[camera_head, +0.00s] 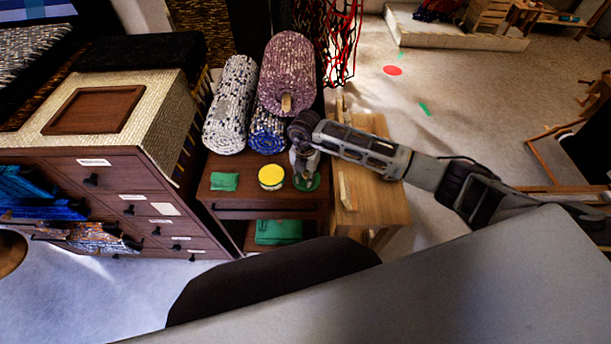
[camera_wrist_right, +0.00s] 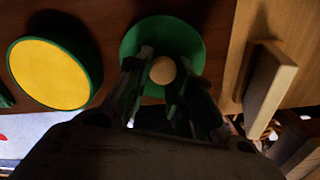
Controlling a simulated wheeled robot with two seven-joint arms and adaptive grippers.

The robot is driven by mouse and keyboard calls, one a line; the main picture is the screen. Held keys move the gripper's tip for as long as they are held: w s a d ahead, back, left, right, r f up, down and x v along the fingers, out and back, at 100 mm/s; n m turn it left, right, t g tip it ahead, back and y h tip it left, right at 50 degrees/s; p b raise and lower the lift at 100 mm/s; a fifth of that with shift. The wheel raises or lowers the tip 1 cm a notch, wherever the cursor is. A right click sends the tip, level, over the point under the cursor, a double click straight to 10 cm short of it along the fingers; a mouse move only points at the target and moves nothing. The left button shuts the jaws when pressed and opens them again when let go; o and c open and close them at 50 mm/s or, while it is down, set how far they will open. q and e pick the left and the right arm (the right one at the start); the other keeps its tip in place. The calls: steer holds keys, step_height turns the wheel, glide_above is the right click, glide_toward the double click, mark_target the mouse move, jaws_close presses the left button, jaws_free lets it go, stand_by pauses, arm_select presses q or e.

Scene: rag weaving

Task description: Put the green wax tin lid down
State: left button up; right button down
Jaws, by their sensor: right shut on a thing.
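The green wax tin lid (camera_head: 312,184) is a round green disc with a pale round knob, at the right part of the small dark wooden cabinet top. In the right wrist view the lid (camera_wrist_right: 189,37) sits under my fingers. My right gripper (camera_head: 304,171) points down over it and is shut on its knob (camera_wrist_right: 163,70). I cannot tell whether the lid touches the cabinet top. The open wax tin (camera_head: 271,177), green with yellow wax inside, stands just left of the lid; it also shows in the right wrist view (camera_wrist_right: 48,73). My left gripper is not in view.
A folded green cloth (camera_head: 224,181) lies left of the tin. Rolled rag rugs (camera_head: 230,105) lie behind on the cabinet. A light wooden bench (camera_head: 380,205) with an upright slat adjoins on the right. Another green bundle (camera_head: 279,231) lies on the lower shelf.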

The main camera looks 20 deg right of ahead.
mark_target(305, 176)
steer(key=shift+f, duration=0.15)
steer(key=c, duration=1.3)
jaws_free()
steer(key=shift+o, duration=0.2)
steer(key=shift+r, duration=0.8)
step_height(305, 176, up, 5)
steer(key=shift+f, duration=0.1)
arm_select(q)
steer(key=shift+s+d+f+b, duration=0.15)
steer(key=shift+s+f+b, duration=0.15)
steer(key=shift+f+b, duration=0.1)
arm_select(e)
step_height(305, 176, up, 6)
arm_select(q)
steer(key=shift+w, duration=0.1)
